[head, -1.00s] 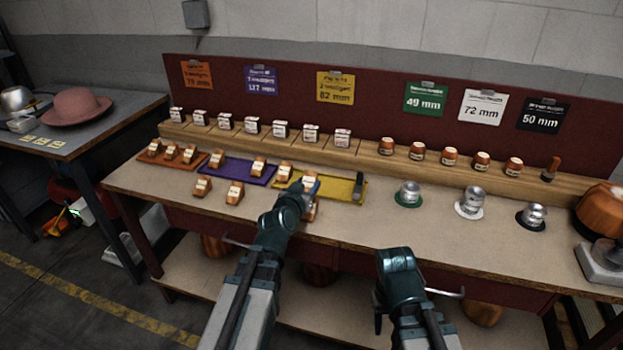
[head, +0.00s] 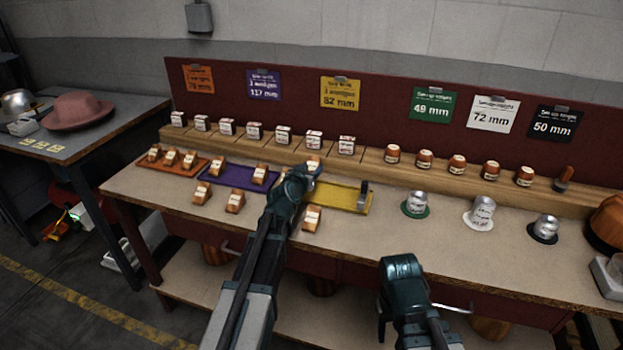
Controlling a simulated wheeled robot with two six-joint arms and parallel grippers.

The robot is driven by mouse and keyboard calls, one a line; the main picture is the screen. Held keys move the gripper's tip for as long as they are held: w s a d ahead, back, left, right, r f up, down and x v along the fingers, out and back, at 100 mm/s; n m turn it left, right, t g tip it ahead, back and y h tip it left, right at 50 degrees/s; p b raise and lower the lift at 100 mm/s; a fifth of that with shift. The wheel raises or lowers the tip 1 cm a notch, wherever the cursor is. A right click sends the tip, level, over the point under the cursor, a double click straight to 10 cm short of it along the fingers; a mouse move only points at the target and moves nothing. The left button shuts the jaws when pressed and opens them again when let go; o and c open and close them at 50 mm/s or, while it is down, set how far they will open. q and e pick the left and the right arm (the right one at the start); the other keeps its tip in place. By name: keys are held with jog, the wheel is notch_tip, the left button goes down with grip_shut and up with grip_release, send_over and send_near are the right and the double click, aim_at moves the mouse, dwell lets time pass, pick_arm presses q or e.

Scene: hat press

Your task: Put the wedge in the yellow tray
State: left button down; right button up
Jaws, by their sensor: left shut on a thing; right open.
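The yellow tray (head: 345,198) lies on the bench right of the purple tray, with a small grey metal piece (head: 363,196) at its right end. My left gripper (head: 307,174) is shut on an orange-brown wedge with a white label (head: 313,163), at the left part of the yellow tray. The gripper hides part of the wedge and the tray's left end, so I cannot tell whether the wedge touches the tray. Another wedge (head: 312,218) stands on the bench in front of the tray. My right gripper (head: 400,267) is open and empty, low before the bench front.
Wedges sit on the orange tray (head: 205,166) and purple tray (head: 238,182); two more (head: 201,193) stand before them. Labelled blocks (head: 284,136) line the wooden ledge behind. Metal pieces on coloured discs (head: 415,205) stand to the right. Bare bench lies between.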

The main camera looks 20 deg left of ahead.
pick_arm(q)
notch_tip(320, 180, down, 3)
jog(key=shift+b, duration=1.15)
jog(key=shift+f+b, duration=0.35)
jog(key=shift+r, duration=0.1)
jog(key=shift+f, duration=0.2)
jog(key=shift+s+d+f+b, duration=0.1)
jog(key=shift+s+b, duration=0.05)
jog(key=shift+b, duration=0.2)
